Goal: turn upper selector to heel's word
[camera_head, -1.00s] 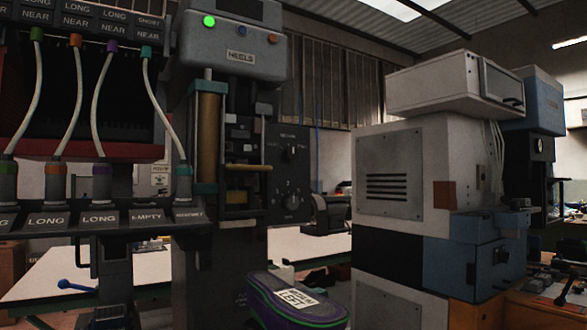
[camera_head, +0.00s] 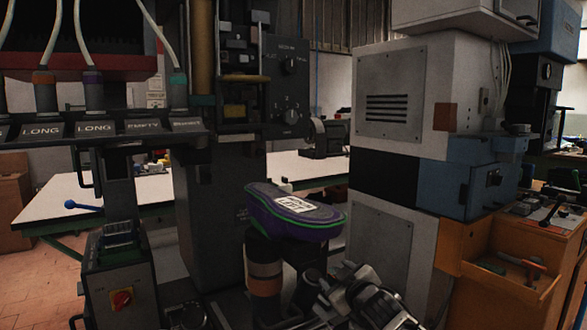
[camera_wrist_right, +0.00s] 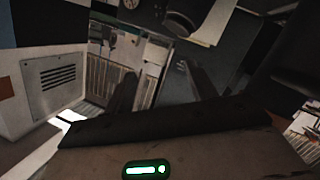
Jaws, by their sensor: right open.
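The upper selector (camera_head: 290,65) is a dark round knob on the black panel (camera_head: 262,100) of the press. Printed words surround it, too small to read surely. A lower knob (camera_head: 291,116) sits below it. The heel piece (camera_head: 328,228) is purple with a green edge and rests on a post. Its white label (camera_head: 294,204) has two lines; the lower reads LEFT, the upper is unclear. My right gripper (camera_head: 345,280) is low in the head view, below the heel and well below the selector. In the right wrist view its dark fingers (camera_wrist_right: 162,85) are apart and empty.
A rack (camera_head: 110,128) with hoses and labelled slots stands at left. A control box (camera_head: 120,285) with a red switch is below it. A grey and blue cabinet (camera_head: 395,180) stands right of the heel. A white table (camera_head: 60,195) lies behind.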

